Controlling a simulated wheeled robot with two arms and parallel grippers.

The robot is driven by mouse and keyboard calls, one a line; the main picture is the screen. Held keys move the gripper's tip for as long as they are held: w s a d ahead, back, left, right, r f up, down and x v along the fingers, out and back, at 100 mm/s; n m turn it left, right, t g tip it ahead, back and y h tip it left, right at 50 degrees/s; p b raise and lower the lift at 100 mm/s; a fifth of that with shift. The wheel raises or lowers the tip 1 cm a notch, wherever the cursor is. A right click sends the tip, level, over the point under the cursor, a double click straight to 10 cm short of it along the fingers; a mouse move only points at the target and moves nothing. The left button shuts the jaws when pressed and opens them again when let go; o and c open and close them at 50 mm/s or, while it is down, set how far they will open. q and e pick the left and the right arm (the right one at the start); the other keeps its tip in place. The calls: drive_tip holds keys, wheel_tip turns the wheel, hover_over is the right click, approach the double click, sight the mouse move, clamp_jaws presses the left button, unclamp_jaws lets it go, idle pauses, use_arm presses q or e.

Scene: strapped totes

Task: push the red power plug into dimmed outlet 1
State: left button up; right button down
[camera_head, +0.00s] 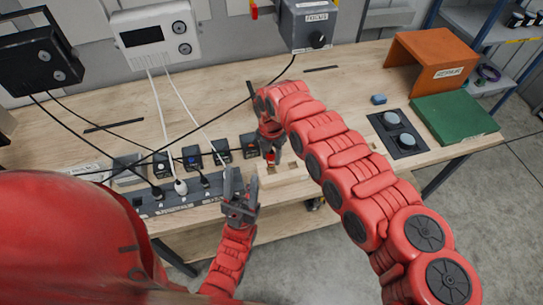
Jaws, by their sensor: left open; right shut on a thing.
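The red power plug (270,158) is small and partly hidden at the tips of my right gripper (271,151). That gripper is shut on it, just above or at a pale wooden block (284,182); I cannot tell whether they touch. A dark grey power strip (177,202) lies along the table's front edge, left of both grippers. Several plugs with black or white cables stand in it. I cannot make out which outlet is dimmed outlet 1. My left gripper (241,196) is open and empty, near the strip's right end.
Several small black units (221,151) stand in a row behind the strip. Black and white cables cross above the table (330,95). A white display box (155,38) and a grey FOCUS box (316,25) are behind. A green panel (455,117) lies right.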

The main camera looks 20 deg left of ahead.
drive_tip(key=shift+w+d, duration=0.1)
drive_tip(key=w+d+m+b, duration=0.1)
drive_tip(key=w+d+m, duration=0.1)
drive_tip(key=w+d+m+b, duration=0.1)
drive_tip(key=w+d+m, duration=0.2)
drive_tip(key=w+d+r+m+b, duration=0.1)
drive_tip(key=w+d+m+b, duration=0.1)
drive_tip(key=d+m, duration=0.1)
drive_tip(key=shift+w, duration=0.35)
drive_tip(key=w+d+r+m+b, duration=0.2)
drive_tip(key=w+d+m, duration=0.1)
drive_tip(key=d+m, duration=0.4)
drive_tip(key=shift+w+b, duration=0.15)
drive_tip(key=shift+b, duration=0.25)
drive_tip(key=shift+d+m, duration=0.3)
